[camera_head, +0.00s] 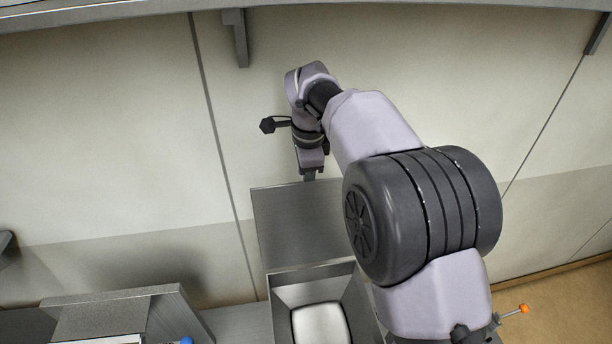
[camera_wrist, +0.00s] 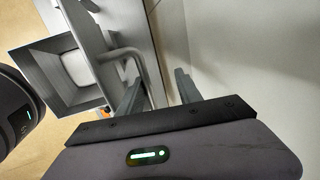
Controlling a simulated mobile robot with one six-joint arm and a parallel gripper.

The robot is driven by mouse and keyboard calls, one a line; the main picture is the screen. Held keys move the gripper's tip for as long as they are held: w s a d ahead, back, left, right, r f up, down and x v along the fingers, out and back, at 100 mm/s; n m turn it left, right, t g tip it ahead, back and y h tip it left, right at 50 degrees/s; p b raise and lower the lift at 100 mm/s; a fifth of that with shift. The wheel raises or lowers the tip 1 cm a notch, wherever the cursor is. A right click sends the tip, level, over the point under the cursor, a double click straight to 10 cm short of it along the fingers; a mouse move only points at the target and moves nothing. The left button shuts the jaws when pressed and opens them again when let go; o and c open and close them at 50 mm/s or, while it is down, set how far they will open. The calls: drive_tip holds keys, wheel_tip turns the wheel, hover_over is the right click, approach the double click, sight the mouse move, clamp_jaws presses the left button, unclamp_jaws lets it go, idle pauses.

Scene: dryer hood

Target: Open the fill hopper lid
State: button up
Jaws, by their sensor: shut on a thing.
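The fill hopper (camera_head: 282,294) is a metal box with a flared mouth and a pale inside, low in the head view. Its flat grey lid (camera_head: 290,222) stands raised behind the mouth. My gripper (camera_head: 309,176) is at the lid's top edge. In the wrist view, the gripper (camera_wrist: 159,78) has one finger on each side of the lid's edge, shut on the lid. A bent bar handle (camera_wrist: 122,52) shows beside the left finger. The hopper mouth (camera_wrist: 42,86) is open at upper left. The exact contact of the fingertips is partly hidden.
A pale wall (camera_head: 110,130) rises close behind the lid and my gripper. A grey shelf (camera_head: 130,12) with brackets runs along the top. A metal housing (camera_head: 160,300) stands left of the hopper. Tan floor (camera_head: 565,300) shows at lower right.

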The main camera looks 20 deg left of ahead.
idle(0.4)
drive_tip(key=v, duration=1.7)
drive_tip(key=shift+r, duration=0.2)
